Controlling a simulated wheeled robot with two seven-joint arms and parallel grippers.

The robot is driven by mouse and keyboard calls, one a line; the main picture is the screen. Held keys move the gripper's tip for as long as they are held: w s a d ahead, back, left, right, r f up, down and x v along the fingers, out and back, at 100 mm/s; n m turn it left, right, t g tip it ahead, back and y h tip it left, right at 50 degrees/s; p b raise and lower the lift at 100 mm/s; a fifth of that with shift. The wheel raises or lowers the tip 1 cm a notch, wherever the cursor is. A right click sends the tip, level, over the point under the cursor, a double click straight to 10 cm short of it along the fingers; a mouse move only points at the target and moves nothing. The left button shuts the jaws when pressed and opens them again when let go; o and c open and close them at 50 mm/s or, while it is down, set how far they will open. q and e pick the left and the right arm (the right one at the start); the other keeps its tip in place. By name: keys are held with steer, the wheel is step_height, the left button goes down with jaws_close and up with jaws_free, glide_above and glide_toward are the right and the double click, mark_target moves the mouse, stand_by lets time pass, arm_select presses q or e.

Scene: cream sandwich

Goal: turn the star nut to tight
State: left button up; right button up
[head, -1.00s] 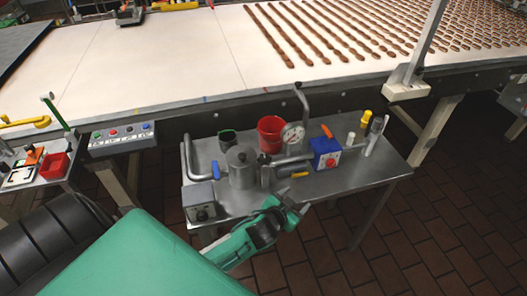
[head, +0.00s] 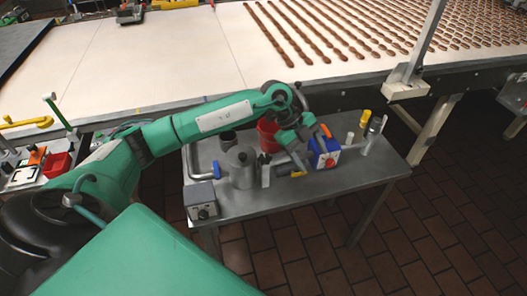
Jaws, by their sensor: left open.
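No part is clear enough to be named the star nut with certainty. A small red knob (head: 330,162) shows on the front of the blue box (head: 319,146), which has an orange lever (head: 325,131) on top. My left gripper (head: 307,153) is open over the steel table, just left of the blue box, pointing down. I cannot tell whether it touches the box. My right gripper is not in view.
On the steel table (head: 262,215) stand a metal canister (head: 241,166), a grey control box (head: 201,200), a yellow-handled tool (head: 298,174) and a yellow-topped item (head: 364,118). The conveyor (head: 160,65) runs behind. The table's front right is clear.

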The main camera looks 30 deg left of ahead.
arm_select(q)
steer(key=a+r+n+y, duration=0.4)
steer(key=a+y, duration=0.3)
steer(key=a, duration=0.9)
steer(key=p, duration=0.5)
glide_toward(264, 157)
steer(key=shift+g, duration=0.3)
step_height(264, 157, down, 7)
steer(key=shift+w+r, duration=0.15)
steer(key=shift+r, duration=0.05)
steer(key=shift+f, duration=0.65)
steer(key=c, duration=1)
